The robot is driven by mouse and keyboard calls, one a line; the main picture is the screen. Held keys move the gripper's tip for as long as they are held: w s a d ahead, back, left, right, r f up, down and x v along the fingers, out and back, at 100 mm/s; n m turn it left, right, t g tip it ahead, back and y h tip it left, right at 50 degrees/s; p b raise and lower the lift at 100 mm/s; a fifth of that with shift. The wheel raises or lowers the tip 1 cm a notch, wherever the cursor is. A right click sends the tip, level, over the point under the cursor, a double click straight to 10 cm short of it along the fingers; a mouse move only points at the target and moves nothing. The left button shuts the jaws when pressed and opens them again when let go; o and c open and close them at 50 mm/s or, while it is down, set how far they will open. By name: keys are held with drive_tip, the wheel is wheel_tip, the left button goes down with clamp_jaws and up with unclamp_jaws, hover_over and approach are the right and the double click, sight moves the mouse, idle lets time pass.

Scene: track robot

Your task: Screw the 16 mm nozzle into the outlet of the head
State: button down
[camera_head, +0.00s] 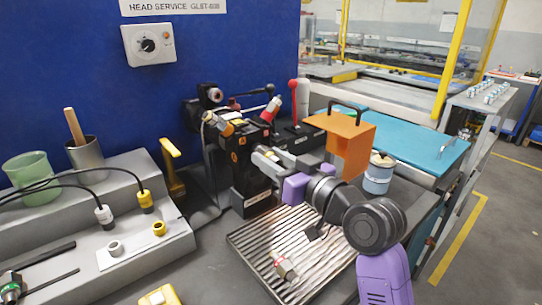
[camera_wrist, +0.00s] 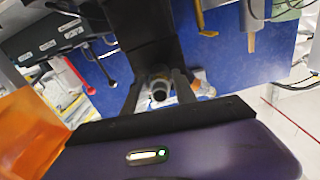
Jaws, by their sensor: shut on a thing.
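The head (camera_head: 246,165) is a black upright unit with orange parts, standing in front of the blue panel. My gripper (camera_head: 262,158) reaches its front from the right, fingers close to or against it. In the wrist view, my gripper (camera_wrist: 160,92) is shut on a small round piece, which I take to be the nozzle (camera_wrist: 158,92), with a dark round opening. The black body of the head (camera_wrist: 150,42) is just beyond it. The outlet is hidden behind the fingers and the held piece, so I cannot tell whether the thread is engaged.
A ribbed metal tray (camera_head: 250,240) lies below my arm, with a small metal block (camera_head: 285,267) on it. An orange box (camera_head: 342,140) and a blue-grey pot (camera_head: 378,178) stand right.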

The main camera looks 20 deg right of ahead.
drive_tip(key=shift+r+m+p, duration=0.1)
drive_tip(key=shift+m+p, duration=1.65)
drive_tip(key=shift+m, duration=0.15)
drive_tip(key=shift+m+p, duration=2.7)
drive_tip(key=c, duration=0.9)
unclamp_jaws()
